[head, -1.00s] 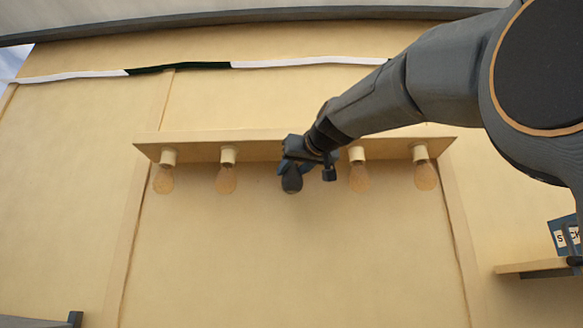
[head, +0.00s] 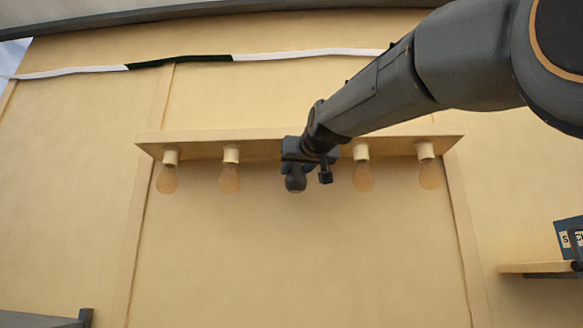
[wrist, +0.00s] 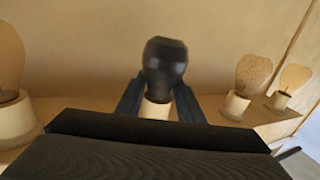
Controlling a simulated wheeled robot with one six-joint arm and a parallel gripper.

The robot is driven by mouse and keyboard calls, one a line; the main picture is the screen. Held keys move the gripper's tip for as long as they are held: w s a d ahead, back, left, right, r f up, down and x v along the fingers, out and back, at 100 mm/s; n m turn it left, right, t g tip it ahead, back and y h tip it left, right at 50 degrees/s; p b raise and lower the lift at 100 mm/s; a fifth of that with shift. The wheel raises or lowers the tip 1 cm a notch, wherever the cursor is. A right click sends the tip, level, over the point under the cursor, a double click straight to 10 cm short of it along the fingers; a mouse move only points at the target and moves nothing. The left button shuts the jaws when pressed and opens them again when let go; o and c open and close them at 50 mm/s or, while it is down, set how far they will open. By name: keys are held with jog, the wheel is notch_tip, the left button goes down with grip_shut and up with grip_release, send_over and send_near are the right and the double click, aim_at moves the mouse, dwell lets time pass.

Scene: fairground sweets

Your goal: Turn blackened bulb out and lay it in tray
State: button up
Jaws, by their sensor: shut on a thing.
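The blackened bulb (wrist: 165,68) is dark and glossy and stands out from a cream socket (wrist: 155,110) in the wrist view. In the head view the bulb (head: 295,184) hangs under the middle of the shelf-like board. My gripper (wrist: 160,100) is shut on the bulb, with one blue-grey finger on each side of its lower part. In the head view my gripper (head: 308,160) covers the socket and the top of the bulb. Whether the bulb's base is still in the socket is hard to tell. No tray can be made out.
Clear amber bulbs hang on both sides, the nearest ones at left (head: 230,178) and right (head: 363,176), from the cream board (head: 200,145). A small shelf (head: 535,268) with a blue box (head: 568,240) is at the right. The wall below the bulbs is clear.

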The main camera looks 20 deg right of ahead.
jog(key=shift+w+f+h+p, duration=0.1)
jog(key=shift+f+h+p, duration=0.2)
jog(key=shift+p, duration=0.6)
jog(key=o, duration=1)
jog(key=shift+o, duration=1)
jog(key=shift+r, duration=0.15)
jog(key=shift+r, duration=0.15)
jog(key=shift+y+p, duration=0.4)
jog(key=shift+y, duration=0.2)
jog(key=shift+n+b, duration=0.3)
jog(key=shift+b, duration=0.85)
jog(key=shift+y+b, duration=0.3)
jog(key=shift+b, duration=0.6)
